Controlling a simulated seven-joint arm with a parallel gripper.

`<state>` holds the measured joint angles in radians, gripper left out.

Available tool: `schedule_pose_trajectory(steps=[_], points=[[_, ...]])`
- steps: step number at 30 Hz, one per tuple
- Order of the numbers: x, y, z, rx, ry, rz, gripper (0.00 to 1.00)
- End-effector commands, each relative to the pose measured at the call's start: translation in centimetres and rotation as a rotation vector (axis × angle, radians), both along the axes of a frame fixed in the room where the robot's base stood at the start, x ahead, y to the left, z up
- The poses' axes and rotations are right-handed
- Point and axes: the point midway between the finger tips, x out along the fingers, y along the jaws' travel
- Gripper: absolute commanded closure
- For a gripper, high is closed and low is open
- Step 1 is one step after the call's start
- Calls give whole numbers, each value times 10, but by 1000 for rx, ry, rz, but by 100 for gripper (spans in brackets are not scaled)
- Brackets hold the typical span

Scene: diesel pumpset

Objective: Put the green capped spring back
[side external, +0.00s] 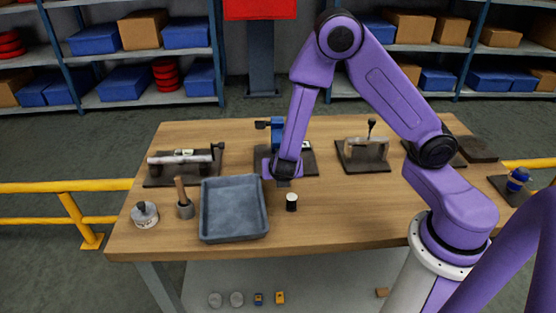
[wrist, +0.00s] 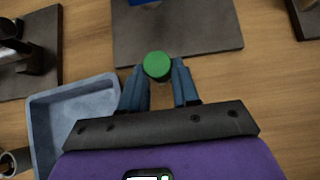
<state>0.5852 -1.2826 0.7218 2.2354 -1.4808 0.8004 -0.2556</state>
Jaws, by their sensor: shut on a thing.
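The green capped spring shows in the wrist view as a round green cap (wrist: 157,66); its lower part is hidden. My gripper (wrist: 159,88) is shut on it, with the blue-grey fingers on either side of the cap. In the side view my gripper (side external: 283,183) hangs above the table, just right of the grey tray, and the green cap cannot be made out. A dark base plate (side external: 307,160) with a blue fixture (side external: 277,132) stands behind the gripper; the plate also shows ahead of the cap in the wrist view (wrist: 195,38).
The grey tray (side external: 233,236) looks empty. A small black-and-white cylinder (side external: 291,202) stands on the wooden table (side external: 350,225) below the gripper. Other fixtures stand left (side external: 185,165) and right (side external: 364,154). The table's front right area is clear.

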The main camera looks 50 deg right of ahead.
Motion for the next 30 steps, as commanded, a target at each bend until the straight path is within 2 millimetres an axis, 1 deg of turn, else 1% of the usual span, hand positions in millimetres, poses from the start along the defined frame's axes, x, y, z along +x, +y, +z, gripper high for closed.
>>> schedule_pose_trajectory(steps=[18,30], points=[[0,0,36,0,0,-1,90],[-1,0,38,0,2,0,90]])
